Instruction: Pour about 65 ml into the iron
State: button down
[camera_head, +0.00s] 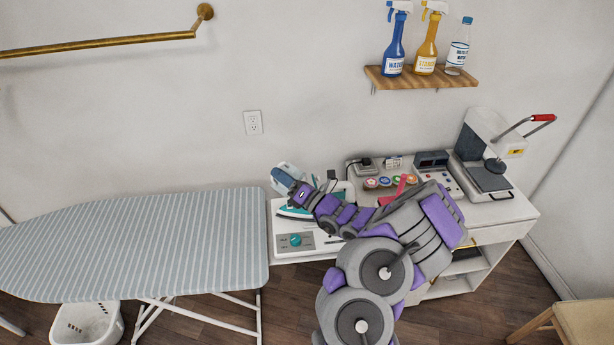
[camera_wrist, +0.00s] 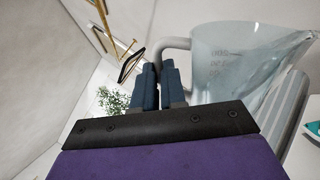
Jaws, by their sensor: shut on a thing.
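A clear measuring jug (camera_wrist: 240,65) with printed marks fills the upper right of the wrist view. My gripper (camera_wrist: 158,82) is shut on its grey handle (camera_wrist: 172,44). In the head view the jug (camera_head: 288,169) is small and partly hidden by my gripper (camera_head: 284,182), above the back left of the white station. The level of liquid in the jug cannot be made out. The iron (camera_head: 292,212), white and teal, rests on the white station (camera_head: 283,248) with a teal knob, below the jug. My arm hides part of the iron, and its filling opening cannot be seen.
A striped ironing board (camera_head: 130,240) stands left of the station. A white table (camera_head: 515,208) to the right holds a heat press (camera_head: 485,160) and small items. Spray bottles (camera_head: 427,45) and a water bottle (camera_head: 458,48) stand on a wall shelf (camera_head: 440,80).

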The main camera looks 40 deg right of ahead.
jog(key=shift+d+r+m+h, duration=0.3)
jog(key=shift+d+r+m, duration=0.3)
jog(key=shift+m, duration=0.4)
dwell(0.6)
jog(key=a+f+n+g+y+b, duration=0.1)
jog(key=a+f+n+g+b, duration=0.1)
jog(key=a+f+n, duration=0.3)
jog(key=shift+a+f+n+y, duration=0.2)
jog(key=shift+f+n+y, duration=0.4)
jog(key=shift+n, duration=1.1)
jog(key=shift+s+f, duration=0.1)
jog(key=shift+f, duration=0.15)
jog(key=a+f+n+g+b, duration=0.1)
jog(key=a+f+n+b, duration=0.3)
jog(key=f+n+b, duration=0.1)
jog(key=shift+f+g, duration=0.25)
jog(key=shift+g, duration=0.15)
jog(key=shift+s, duration=0.1)
dwell(0.5)
